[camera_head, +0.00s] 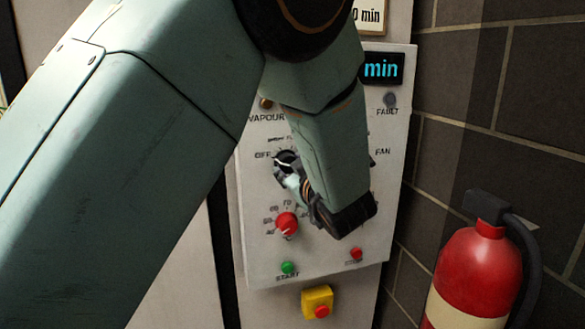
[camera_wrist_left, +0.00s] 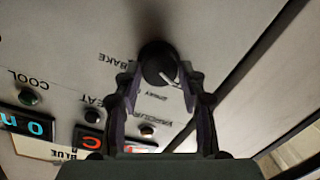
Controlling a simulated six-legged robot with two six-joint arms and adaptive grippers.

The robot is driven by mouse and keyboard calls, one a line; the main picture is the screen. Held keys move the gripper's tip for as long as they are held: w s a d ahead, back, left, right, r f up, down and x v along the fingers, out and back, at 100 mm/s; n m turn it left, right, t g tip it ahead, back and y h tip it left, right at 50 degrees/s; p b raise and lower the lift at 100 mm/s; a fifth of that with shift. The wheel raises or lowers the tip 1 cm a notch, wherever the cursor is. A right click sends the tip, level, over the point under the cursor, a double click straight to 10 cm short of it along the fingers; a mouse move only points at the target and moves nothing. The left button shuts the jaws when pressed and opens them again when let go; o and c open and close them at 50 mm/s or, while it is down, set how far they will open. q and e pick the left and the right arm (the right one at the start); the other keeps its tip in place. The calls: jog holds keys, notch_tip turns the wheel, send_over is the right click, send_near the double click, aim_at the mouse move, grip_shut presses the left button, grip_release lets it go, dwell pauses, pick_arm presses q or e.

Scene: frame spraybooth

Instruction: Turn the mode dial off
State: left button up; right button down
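The mode dial (camera_head: 282,160) is a black round knob with a white pointer on the pale control panel, beside the OFF label. In the head view its pointer lies toward the left, roughly toward OFF; my gripper partly hides it. My left gripper (camera_head: 292,182) is at the dial. In the left wrist view the dial (camera_wrist_left: 158,66) sits at the fingertips of my left gripper (camera_wrist_left: 164,76), one finger on each side. The fingers are spread; a small gap seems to show on the right, and contact on the left is unclear. My right gripper is out of view.
Below the dial are a red knob (camera_head: 286,224), a green start button (camera_head: 288,267), a red button (camera_head: 356,253) and a yellow box with a red button (camera_head: 317,302). A display (camera_head: 381,68) is above. A fire extinguisher (camera_head: 476,275) stands right, by a brick wall.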

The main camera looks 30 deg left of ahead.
pick_arm(q)
jog(key=o, duration=0.4)
jog(key=shift+r, duration=0.1)
notch_tip(320, 180, up, 10)
jog(key=shift+f, duration=0.1)
dwell(0.4)
dwell(0.5)
